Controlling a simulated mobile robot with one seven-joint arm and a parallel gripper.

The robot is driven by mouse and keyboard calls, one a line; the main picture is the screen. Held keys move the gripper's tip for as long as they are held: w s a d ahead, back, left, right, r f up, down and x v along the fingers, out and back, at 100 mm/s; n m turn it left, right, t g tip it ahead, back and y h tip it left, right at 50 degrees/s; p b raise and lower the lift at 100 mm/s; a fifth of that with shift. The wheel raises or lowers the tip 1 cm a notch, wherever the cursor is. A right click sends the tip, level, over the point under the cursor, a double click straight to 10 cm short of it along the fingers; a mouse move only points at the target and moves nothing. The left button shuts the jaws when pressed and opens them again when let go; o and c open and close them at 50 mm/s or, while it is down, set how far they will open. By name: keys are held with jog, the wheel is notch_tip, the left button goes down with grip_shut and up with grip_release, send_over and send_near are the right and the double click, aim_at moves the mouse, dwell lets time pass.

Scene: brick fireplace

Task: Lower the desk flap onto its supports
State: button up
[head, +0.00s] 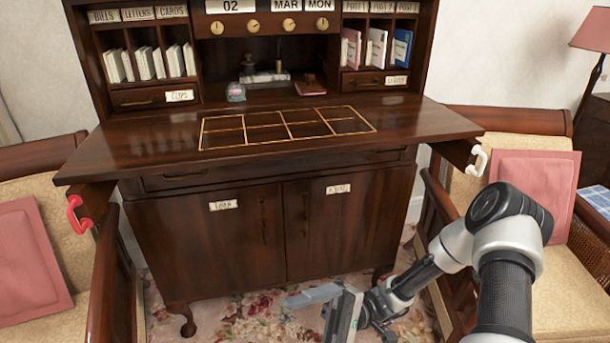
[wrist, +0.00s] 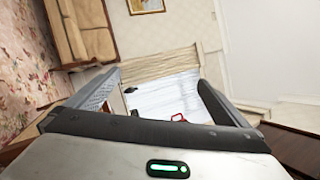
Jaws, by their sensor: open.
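The dark wooden desk flap (head: 110,150) is down and lies flat, its gold-lined grid facing up. Under its left end a wooden support (head: 97,197) with a red pull (head: 76,214) sticks out. Under its right end another support (head: 457,153) with a white pull (head: 479,160) sticks out. The flap appears to rest on both, though the contact line is shadowed. My gripper (head: 312,297) is low in front of the desk's cupboard doors, below and apart from the flap. Its jaws (wrist: 158,82) are open and empty in the wrist view.
Cream armchairs with pink cushions stand at the left (head: 30,260) and right (head: 525,190), close to the desk. The desk's back holds a dated shelf, pigeonholes, an ink jar (head: 236,92) and a pink book (head: 310,88). Flowered carpet (head: 240,318) lies below.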

jog(key=s+d+r+m+t+h, duration=0.1)
jog(key=d+r+m+t+h, duration=0.2)
jog(key=d+r+t+h, duration=1.45)
notch_tip(320, 180, up, 29)
jog(key=a+h+p, duration=0.1)
jog(key=p, duration=2.7)
jog(key=shift+a+r, duration=0.2)
jog(key=shift+a, duration=0.2)
